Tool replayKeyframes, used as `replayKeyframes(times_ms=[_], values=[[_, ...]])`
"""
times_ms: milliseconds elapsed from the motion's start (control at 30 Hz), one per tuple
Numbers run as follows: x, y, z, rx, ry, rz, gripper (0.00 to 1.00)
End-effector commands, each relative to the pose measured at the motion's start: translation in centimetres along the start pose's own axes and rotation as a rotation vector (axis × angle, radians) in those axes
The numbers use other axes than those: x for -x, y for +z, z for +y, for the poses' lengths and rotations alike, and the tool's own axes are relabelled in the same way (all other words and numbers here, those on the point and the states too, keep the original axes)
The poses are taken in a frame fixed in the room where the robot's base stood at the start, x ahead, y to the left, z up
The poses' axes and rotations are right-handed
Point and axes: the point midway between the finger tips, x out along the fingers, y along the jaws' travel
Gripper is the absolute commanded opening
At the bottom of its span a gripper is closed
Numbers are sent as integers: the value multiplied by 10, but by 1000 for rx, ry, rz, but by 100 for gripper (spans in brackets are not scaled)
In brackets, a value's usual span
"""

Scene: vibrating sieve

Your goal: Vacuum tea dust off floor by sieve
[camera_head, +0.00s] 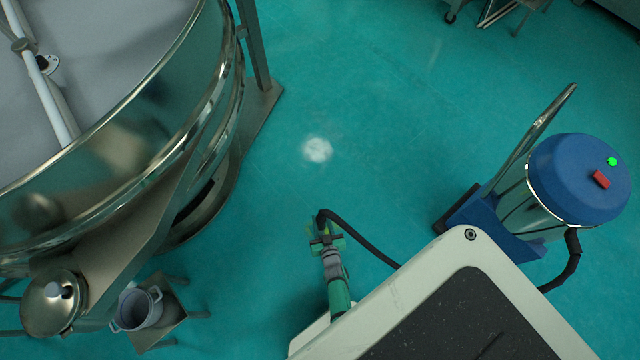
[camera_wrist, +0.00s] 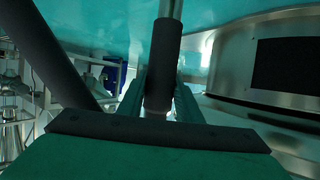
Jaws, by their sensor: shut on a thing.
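A pale patch of tea dust (camera_head: 317,149) lies on the green floor (camera_head: 390,130), to the right of the large round metal sieve (camera_head: 150,120). The blue and steel vacuum cleaner (camera_head: 578,180) stands at the right, with a green light and a red switch on its lid. Its dark hose (camera_head: 360,240) runs to my gripper (camera_head: 325,238). In the wrist view, my gripper (camera_wrist: 160,95) is shut on the dark grip of the vacuum wand (camera_wrist: 163,62). The wand's far end is out of that view. In the head view the gripper is below the dust patch, apart from it.
A lidded metal pot (camera_head: 52,303) and a white pot on a small stool (camera_head: 140,308) stand at the lower left beside the sieve. A sieve leg (camera_head: 258,50) stands near its right side. The floor between the sieve and the vacuum cleaner is mostly clear.

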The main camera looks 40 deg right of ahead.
Motion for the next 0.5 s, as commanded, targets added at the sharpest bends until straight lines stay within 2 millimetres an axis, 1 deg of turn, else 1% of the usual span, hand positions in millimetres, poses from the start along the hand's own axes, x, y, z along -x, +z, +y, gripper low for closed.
replayKeyframes(times_ms=[333, 500], values=[[-1, -1, -3, 2, -6, 2, 9], [-10, -6, -7, 1, -6, 3, 9]])
